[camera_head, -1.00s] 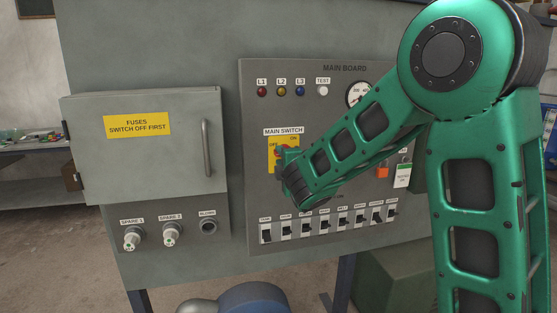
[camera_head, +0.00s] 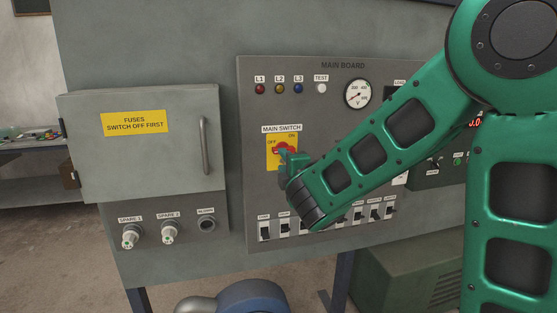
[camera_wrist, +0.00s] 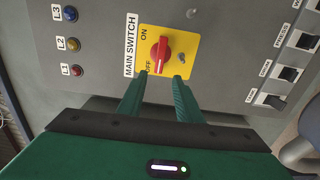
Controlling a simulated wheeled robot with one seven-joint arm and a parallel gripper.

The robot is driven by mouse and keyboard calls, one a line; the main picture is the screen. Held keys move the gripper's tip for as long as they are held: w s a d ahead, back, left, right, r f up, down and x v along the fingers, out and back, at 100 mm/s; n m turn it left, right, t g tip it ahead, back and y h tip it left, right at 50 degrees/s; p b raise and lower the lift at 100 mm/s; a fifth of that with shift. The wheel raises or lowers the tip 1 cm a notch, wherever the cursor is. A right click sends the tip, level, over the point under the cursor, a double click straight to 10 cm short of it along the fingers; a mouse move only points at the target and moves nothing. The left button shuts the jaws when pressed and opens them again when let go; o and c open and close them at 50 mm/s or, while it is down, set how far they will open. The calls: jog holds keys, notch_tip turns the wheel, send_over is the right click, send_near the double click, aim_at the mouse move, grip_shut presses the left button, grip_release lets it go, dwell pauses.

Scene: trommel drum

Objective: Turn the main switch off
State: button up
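The main switch is a red knob (camera_head: 283,149) on a yellow plate (camera_head: 273,162) marked OFF and ON, below the MAIN SWITCH label. In the wrist view the picture is turned: the red knob (camera_wrist: 160,52) sits on the yellow plate (camera_wrist: 184,36), with its grip running up and down between ON and OFF. Which mark it points to is unclear. My gripper (camera_wrist: 160,80) is open, its two green fingers spread to either side of the knob's lower end. The knob appears just beyond the fingertips, with no clear contact. In the head view my gripper (camera_head: 292,162) partly covers the plate.
Indicator lamps (camera_head: 280,89) and a round gauge (camera_head: 357,93) are above the switch. A row of small breaker switches (camera_head: 285,227) runs below. A closed fuse box (camera_head: 150,165) with a handle juts out to the left.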

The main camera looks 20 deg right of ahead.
jog(key=s, duration=0.3)
jog(key=s+d+f+m+g+h, duration=0.25)
jog(key=s+d+f+m, duration=0.2)
jog(key=d, duration=0.25)
jog(key=s+d+f+m+g+h, duration=0.1)
jog(key=s+d+f+m+g, duration=0.3)
jog(key=d, duration=0.4)
jog(key=s+d+f+m+g+h, duration=0.2)
jog(key=s+d+m+g, duration=0.1)
jog(key=s+d+m, duration=0.3)
jog(key=s+f+m+g+y, duration=0.1)
jog(key=s+m+g+y, duration=0.1)
jog(key=s, duration=0.6)
jog(key=s+f+m+g+y, duration=0.1)
jog(key=s+f+m+g, duration=0.1)
jog(key=s, duration=0.7)
jog(key=s+a+f+m+g+y, duration=0.1)
jog(key=s+m+g+y, duration=0.1)
jog(key=s+m+g, duration=0.2)
jog(key=s+m, duration=0.2)
jog(key=s, duration=0.2)
jog(key=shift+s+f+y, duration=0.2)
jog(key=shift+s+y, duration=0.05)
jog(key=shift+y, duration=0.1)
jog(key=shift+a+g, duration=0.1)
jog(key=shift+g, duration=0.15)
